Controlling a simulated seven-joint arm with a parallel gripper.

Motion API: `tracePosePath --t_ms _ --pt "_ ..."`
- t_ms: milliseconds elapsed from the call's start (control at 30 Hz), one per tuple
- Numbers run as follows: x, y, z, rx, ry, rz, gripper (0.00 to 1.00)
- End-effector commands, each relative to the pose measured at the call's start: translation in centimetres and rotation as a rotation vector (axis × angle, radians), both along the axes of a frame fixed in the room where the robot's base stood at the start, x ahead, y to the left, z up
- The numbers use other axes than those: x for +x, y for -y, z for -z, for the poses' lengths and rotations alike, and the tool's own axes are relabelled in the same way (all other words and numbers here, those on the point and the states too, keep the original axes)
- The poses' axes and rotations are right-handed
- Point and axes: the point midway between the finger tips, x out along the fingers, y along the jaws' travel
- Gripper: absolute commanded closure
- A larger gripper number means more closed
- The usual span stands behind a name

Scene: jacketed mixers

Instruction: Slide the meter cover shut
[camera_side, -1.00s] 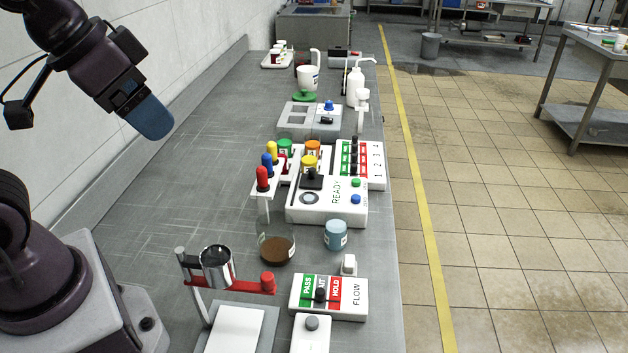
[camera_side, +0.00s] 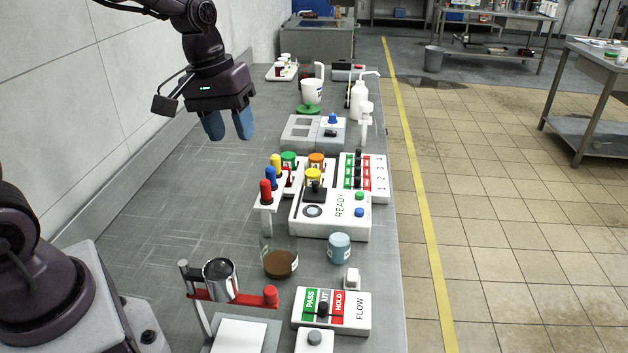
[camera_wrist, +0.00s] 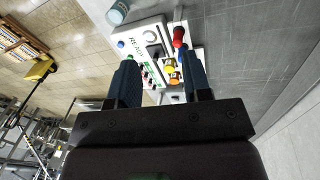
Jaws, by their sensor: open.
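No part is plainly marked as the meter cover. A grey box (camera_side: 303,131) with recessed windows, a dark grip and a blue knob (camera_side: 332,118) stands mid-bench and may be the meter; I cannot tell how far any cover on it is slid. My gripper (camera_side: 229,128) is open and empty, pointing down above the bench, left of the grey box and apart from it. In the wrist view my two blue fingers (camera_wrist: 162,80) stand apart, with the READY panel (camera_wrist: 148,38) and coloured caps beyond them.
Red, blue and yellow handles (camera_side: 270,179) stand upright beside the READY panel (camera_side: 340,222). A white bottle (camera_side: 360,103) and a white mug (camera_side: 312,92) stand farther back. A glass of brown matter (camera_side: 281,264) and a FLOW panel (camera_side: 355,318) are nearer. The left bench is clear.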

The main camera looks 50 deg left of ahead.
Motion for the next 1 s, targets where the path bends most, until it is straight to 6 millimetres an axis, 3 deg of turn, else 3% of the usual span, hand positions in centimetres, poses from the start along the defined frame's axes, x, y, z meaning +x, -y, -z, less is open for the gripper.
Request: tracePosePath --t_ms 100,433,500,600,700,867,1000 --pt "3.9 -2.2 3.1 -0.084 -0.068 -0.270 0.55" --pt "13.2 -7.6 11.2 -0.317 -0.192 -1.135 0.55" --pt "14.8 -8.0 11.4 -0.368 -0.197 -1.288 0.55" --pt "16.6 -8.3 10.1 -0.438 -0.185 -1.454 0.55" --pt "17.1 -8.2 9.7 -0.478 -0.202 -1.573 0.55" --pt "17.1 -8.1 10.0 -0.490 -0.223 -1.653 0.55" --pt "17.5 -7.6 11.4 -0.490 -0.228 -1.654 0.55"
